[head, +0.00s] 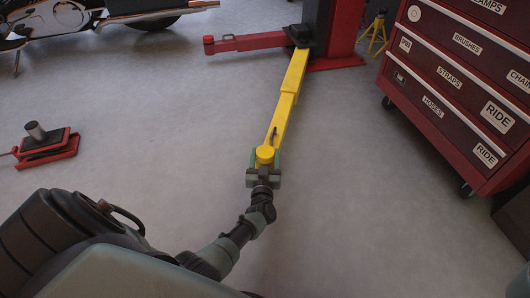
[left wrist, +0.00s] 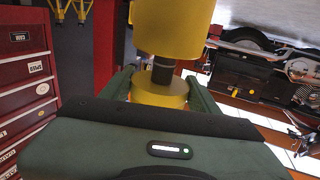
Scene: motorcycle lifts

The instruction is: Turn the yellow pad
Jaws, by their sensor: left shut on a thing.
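The round yellow pad (head: 265,153) sits at the near end of the yellow lift arm (head: 284,106). In the left wrist view the yellow pad (left wrist: 160,93) shows between the fingers, joined by a dark stem to the larger yellow end of the arm (left wrist: 172,28). My left gripper (head: 264,159) reaches it from the near side and is shut on the pad, with one green finger on each side. The left gripper (left wrist: 160,88) hides the pad's lower part in the wrist view. My right gripper is not in view.
The yellow arm runs back to a red lift post (head: 330,32). A red low arm (head: 250,42) extends left from it. A red tool cabinet (head: 455,85) stands at right. A red-and-black jack-like pad (head: 48,147) lies at left. A motorcycle (head: 80,15) is at the back left. Grey floor between is clear.

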